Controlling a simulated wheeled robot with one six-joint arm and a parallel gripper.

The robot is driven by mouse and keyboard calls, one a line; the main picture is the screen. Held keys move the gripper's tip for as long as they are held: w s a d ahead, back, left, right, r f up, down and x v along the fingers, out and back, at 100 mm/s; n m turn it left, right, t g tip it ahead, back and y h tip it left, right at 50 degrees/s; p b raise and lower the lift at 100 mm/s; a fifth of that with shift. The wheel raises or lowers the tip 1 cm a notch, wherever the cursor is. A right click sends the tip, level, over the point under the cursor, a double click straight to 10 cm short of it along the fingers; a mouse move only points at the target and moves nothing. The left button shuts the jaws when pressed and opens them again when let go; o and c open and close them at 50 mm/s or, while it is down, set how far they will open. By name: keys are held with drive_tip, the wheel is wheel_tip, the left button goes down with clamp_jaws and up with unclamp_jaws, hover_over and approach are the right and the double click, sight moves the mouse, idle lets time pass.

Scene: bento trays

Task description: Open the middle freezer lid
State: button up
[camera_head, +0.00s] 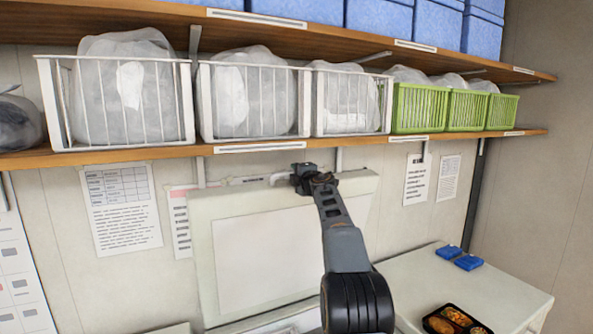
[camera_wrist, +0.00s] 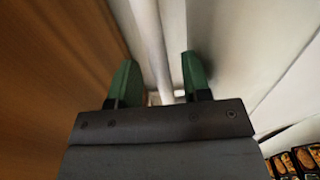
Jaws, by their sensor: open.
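The middle freezer lid (camera_head: 205,215) is raised and stands nearly upright in front of the wall, its pale inner panel facing me. A white bar handle (camera_head: 238,181) runs along its top edge. My gripper (camera_head: 303,173) is at that top edge, beside the right part of the bar. In the wrist view, my gripper (camera_wrist: 158,75) is open, with its green fingers on either side of the white bar (camera_wrist: 150,35). I cannot tell whether either finger touches it. The freezer opening below is mostly out of frame or behind my arm.
A wooden shelf (camera_head: 275,148) with white and green baskets is just above the lid's top edge. A closed white freezer top (camera_head: 440,290) at right holds blue boxes (camera_head: 468,263) and a bento tray (camera_head: 428,322). Papers hang on the wall.

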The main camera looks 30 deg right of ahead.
drive_tip(key=shift+w, duration=0.2)
clamp_jaws()
idle(0.4)
